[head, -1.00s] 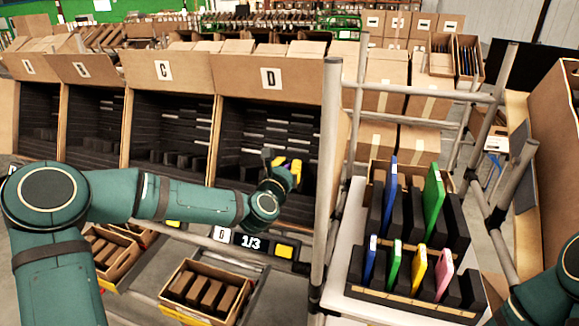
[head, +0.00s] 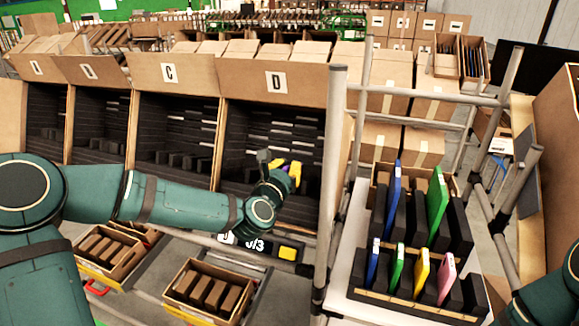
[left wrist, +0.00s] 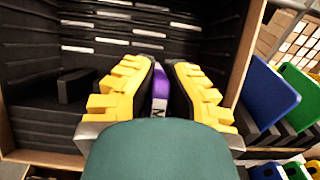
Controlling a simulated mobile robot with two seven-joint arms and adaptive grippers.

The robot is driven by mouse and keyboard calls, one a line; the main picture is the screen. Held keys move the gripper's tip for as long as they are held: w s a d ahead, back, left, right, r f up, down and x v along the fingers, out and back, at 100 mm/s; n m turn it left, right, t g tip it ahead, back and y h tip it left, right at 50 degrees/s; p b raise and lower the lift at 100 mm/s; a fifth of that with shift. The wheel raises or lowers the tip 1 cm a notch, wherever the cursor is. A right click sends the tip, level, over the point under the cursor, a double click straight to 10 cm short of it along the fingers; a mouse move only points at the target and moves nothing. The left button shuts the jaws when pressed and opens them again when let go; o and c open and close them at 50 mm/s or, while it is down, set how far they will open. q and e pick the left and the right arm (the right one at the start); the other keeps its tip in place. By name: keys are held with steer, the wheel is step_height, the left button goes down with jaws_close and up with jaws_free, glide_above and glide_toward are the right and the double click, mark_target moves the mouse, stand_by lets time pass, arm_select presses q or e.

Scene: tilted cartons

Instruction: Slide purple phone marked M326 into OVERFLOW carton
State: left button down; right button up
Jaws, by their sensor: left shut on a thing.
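A white label with an M shows low on the phone; the rest of the marking is hidden by my wrist. Inside the carton are black slotted walls and dark dividers. No OVERFLOW label is readable in either view. My right gripper is out of view.
A white stand (head: 342,270) at right holds black racks with blue, green, yellow and pink phones. Cartons with dark interiors line the left. A small box of brown dividers (head: 207,291) sits below.

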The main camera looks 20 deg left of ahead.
arm_select(q)
steer(key=shift+s+r+p, duration=0.55)
steer(key=shift+s+r, duration=0.05)
steer(key=shift+s, duration=0.35)
steer(key=shift+s+r+p, duration=0.55)
steer(key=shift+s+r, duration=0.05)
steer(key=shift+s, duration=0.35)
steer(key=s+p, duration=0.1)
steer(key=s+r+p, duration=0.1)
steer(key=s, duration=0.1)
steer(key=s+r+p, duration=0.1)
steer(key=p, duration=0.1)
steer(key=shift+s+a+r, duration=0.15)
steer(key=shift+s+r, duration=0.1)
steer(key=shift+s, duration=0.05)
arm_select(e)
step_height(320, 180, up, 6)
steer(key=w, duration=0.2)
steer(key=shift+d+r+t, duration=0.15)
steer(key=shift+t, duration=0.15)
